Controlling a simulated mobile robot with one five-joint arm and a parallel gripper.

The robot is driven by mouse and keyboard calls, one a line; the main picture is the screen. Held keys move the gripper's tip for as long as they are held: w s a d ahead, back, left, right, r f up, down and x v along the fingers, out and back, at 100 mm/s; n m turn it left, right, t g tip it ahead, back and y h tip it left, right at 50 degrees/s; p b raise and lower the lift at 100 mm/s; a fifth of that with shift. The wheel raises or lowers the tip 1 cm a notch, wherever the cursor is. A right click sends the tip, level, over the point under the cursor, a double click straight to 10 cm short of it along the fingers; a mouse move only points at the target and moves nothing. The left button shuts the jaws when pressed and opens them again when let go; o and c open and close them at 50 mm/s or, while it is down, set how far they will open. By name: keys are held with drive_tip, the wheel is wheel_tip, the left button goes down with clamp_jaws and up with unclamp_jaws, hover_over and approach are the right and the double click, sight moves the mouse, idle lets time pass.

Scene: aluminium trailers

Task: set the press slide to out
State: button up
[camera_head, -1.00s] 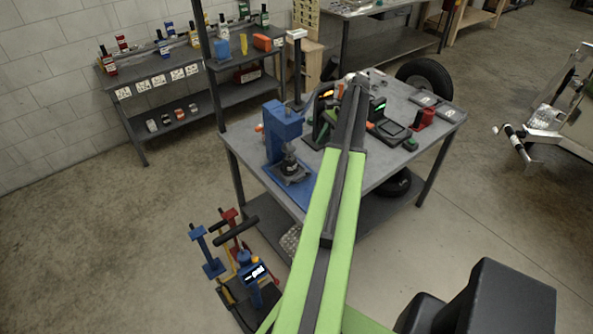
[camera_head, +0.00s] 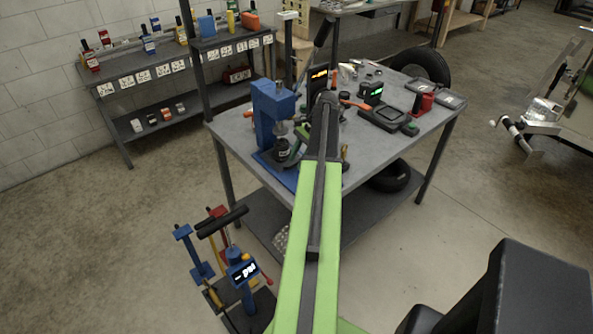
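The blue press (camera_head: 268,115) stands on the grey workbench (camera_head: 235,135) at its near left corner, upright on a blue base plate. A dark round part with a metal stem sits beneath its head. My arm reaches over the bench from below. Its end is just right of the press, and my gripper (camera_head: 298,148) is low beside the press's dark part. The gripper is small and partly covered by my arm. I cannot tell whether it touches the press or whether its fingers are open. The slide's position cannot be made out.
A black device with an orange display (camera_head: 318,78) stands behind my arm's end. A black device with a green display (camera_head: 372,92) and a red block (camera_head: 421,103) are farther right. Jacks with a display (camera_head: 243,272) stand on the floor at front left. A shelf (camera_head: 140,80) is behind.

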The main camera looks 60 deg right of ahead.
drive_tip(key=shift+a+f, duration=0.1)
drive_tip(key=shift+f, duration=0.1)
clamp_jaws()
idle(1.3)
